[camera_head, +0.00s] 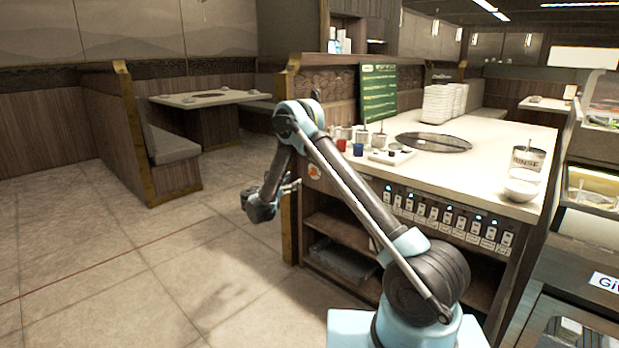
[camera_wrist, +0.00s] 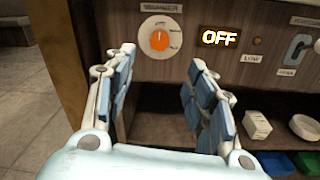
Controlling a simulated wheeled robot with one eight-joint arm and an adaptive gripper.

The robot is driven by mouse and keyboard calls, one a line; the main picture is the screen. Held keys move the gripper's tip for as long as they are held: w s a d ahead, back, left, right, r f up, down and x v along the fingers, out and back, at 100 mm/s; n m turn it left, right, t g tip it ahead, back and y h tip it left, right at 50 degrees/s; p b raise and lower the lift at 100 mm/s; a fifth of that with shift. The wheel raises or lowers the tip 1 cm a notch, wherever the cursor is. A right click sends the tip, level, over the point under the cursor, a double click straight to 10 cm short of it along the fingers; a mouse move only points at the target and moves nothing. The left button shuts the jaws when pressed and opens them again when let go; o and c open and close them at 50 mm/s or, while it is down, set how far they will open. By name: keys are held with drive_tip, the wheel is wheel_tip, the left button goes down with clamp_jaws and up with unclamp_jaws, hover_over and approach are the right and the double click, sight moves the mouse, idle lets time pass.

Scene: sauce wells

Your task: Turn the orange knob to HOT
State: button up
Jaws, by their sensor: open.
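The orange knob (camera_wrist: 159,40) sits on a white round dial plate (camera_wrist: 161,30) on the dark wood panel, under a small label reading like "warmer". A lit display (camera_wrist: 220,38) to its right reads OFF. In the head view the knob (camera_head: 314,172) shows small at the counter's left end. My gripper (camera_wrist: 160,68) is open and empty, its two blue-padded fingers spread below and either side of the knob, apart from it. In the head view my gripper (camera_head: 292,186) hangs at the counter's left corner. The dial's small markings are too blurred to read.
Right of the display is a lever switch (camera_wrist: 298,46) with small labels. Below the panel, a shelf holds white containers (camera_wrist: 256,124) and green and blue bins. A wooden post (camera_wrist: 70,60) stands left. The counter (camera_head: 480,150) carries cups, bowls and stacked plates. Floor at left is clear.

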sight(311, 172)
drive_tip(key=x, duration=1.3)
drive_tip(key=shift+w, duration=0.1)
drive_tip(key=c, duration=1.1)
